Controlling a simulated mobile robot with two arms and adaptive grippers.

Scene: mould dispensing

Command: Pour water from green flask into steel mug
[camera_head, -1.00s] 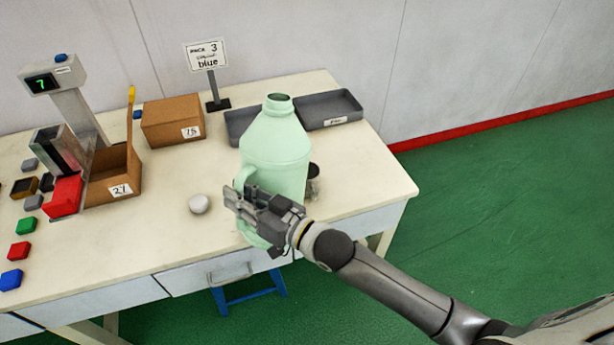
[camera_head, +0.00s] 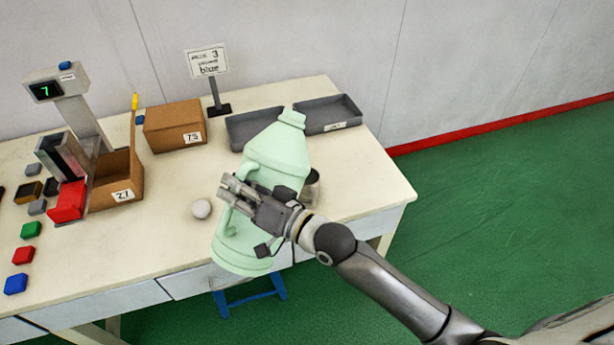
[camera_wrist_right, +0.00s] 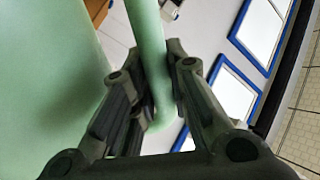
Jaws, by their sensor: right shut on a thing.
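The green flask (camera_head: 279,156) is a large pale green jug with a side handle, held above the front of the table. It is tilted, with its open neck leaning to the upper right in the head view. My right gripper (camera_head: 232,191) is shut on its handle; the right wrist view shows the handle (camera_wrist_right: 150,60) between the two fingers (camera_wrist_right: 148,105). The steel mug (camera_head: 311,186) stands on the table just right of the flask, partly hidden behind the flask and gripper. The flask's mouth is beyond and above the mug. My left gripper is out of view.
Grey trays (camera_head: 335,112) and a cardboard box (camera_head: 174,124) stand at the back, with a sign (camera_head: 208,63). An open box (camera_head: 117,190), a display stand (camera_head: 75,110) and coloured blocks fill the left. The table's right front is clear.

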